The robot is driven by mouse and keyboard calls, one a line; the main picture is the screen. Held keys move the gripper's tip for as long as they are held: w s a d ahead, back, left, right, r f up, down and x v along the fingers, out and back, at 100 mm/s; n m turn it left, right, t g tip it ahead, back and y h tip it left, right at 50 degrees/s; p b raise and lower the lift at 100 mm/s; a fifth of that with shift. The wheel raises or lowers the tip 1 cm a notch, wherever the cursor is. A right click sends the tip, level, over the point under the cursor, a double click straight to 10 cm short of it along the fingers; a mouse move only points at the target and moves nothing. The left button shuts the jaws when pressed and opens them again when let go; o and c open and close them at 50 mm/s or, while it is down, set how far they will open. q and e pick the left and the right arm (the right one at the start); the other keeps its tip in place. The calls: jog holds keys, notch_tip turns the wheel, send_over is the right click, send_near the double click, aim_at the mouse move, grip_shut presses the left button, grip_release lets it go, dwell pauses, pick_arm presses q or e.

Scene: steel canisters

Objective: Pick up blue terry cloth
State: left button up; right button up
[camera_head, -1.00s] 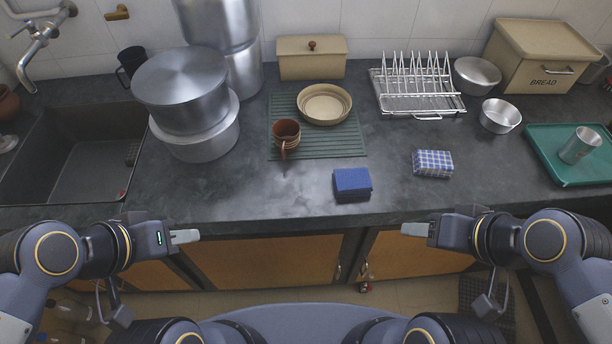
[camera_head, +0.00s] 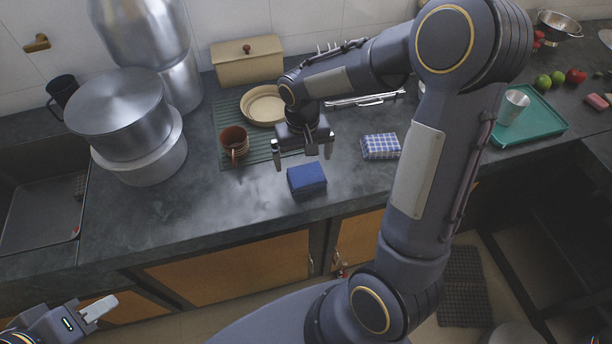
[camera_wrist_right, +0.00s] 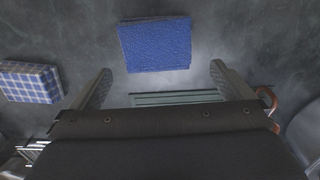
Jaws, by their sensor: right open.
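The blue terry cloth (camera_head: 307,178) is a folded block lying on the dark counter near its front edge. My right gripper (camera_head: 304,160) is open and empty above the counter, just behind and above the cloth, fingers pointing down. In the right wrist view the cloth (camera_wrist_right: 156,44) lies beyond the two spread fingertips (camera_wrist_right: 162,82), apart from them. My left gripper (camera_head: 98,308) is low at the left, in front of the counter and far from the cloth; whether its jaws are apart is unclear.
A blue checked cloth (camera_head: 381,146) lies right of the blue one. A brown mug (camera_head: 234,142) and a bowl (camera_head: 264,105) stand on a green ribbed mat (camera_head: 226,110). Steel pots (camera_head: 140,160) stand at the left. My right arm hides part of the dish rack (camera_head: 368,99).

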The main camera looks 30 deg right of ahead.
aim_at(305, 169)
jog(key=f, duration=0.5)
jog(key=shift+d+f, duration=0.2)
jog(key=shift+f, duration=0.2)
jog(key=c, duration=0.9)
jog(key=shift+o, duration=0.2)
jog(key=shift+r, duration=0.1)
